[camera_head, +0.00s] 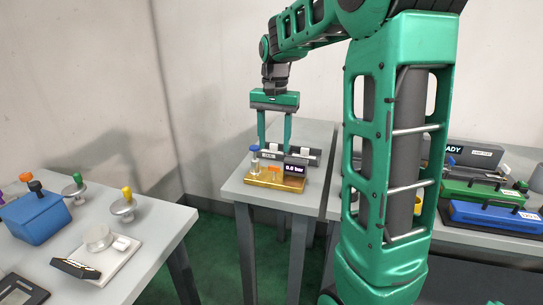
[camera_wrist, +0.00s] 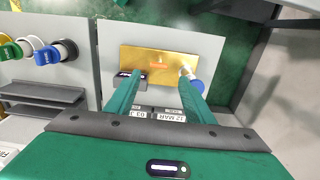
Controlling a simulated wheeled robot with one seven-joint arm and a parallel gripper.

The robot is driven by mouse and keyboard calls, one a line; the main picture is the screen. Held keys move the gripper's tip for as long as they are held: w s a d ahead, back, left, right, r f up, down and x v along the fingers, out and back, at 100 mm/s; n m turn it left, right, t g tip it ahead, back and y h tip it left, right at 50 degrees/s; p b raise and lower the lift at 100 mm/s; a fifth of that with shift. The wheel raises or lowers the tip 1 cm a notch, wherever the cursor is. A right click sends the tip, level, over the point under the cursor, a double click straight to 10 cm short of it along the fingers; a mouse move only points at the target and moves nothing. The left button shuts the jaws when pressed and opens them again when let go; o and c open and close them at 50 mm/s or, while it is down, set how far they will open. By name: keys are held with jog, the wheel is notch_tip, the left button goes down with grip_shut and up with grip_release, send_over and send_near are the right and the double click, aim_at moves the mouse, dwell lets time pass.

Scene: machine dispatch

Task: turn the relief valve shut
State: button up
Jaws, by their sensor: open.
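A gold block (camera_head: 275,181) sits on the narrow grey table and shows in the wrist view (camera_wrist: 150,57) between and beyond my fingertips. It carries a metal post with a blue knob (camera_head: 254,149), a small orange part (camera_head: 272,173) and a dark display reading about 0.0 bar (camera_head: 294,169). The wrist view shows the orange part (camera_wrist: 159,64) and the blue knob (camera_wrist: 197,87) partly behind a finger. Neither part is labelled as the relief valve. My gripper (camera_head: 274,148) is open above the block, fingers pointing down, nothing between them. It also shows in the wrist view (camera_wrist: 162,73).
A dark rack with white labels (camera_head: 311,155) stands behind the block. A left table (camera_head: 160,240) holds a blue box (camera_head: 36,215) and several coloured knobs. Green (camera_head: 470,192) and blue (camera_head: 495,216) cases lie on the right table. A floor gap separates the left and narrow tables.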

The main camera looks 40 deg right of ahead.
jog(key=shift+r, duration=1.85)
jog(key=s+a+f+n, duration=0.1)
jog(key=s+f, duration=0.3)
jog(key=s, duration=0.5)
jog(key=s+a+f+n, duration=0.1)
jog(key=s+f, duration=0.3)
jog(key=s, duration=0.6)
jog(key=s+a+f+n, duration=0.1)
jog(key=s+f, duration=0.3)
jog(key=s, duration=0.6)
jog(key=shift+a+n, duration=0.2)
jog(key=shift+n, duration=0.4)
jog(key=shift+w+f, duration=0.3)
jog(key=shift+w, duration=0.25)
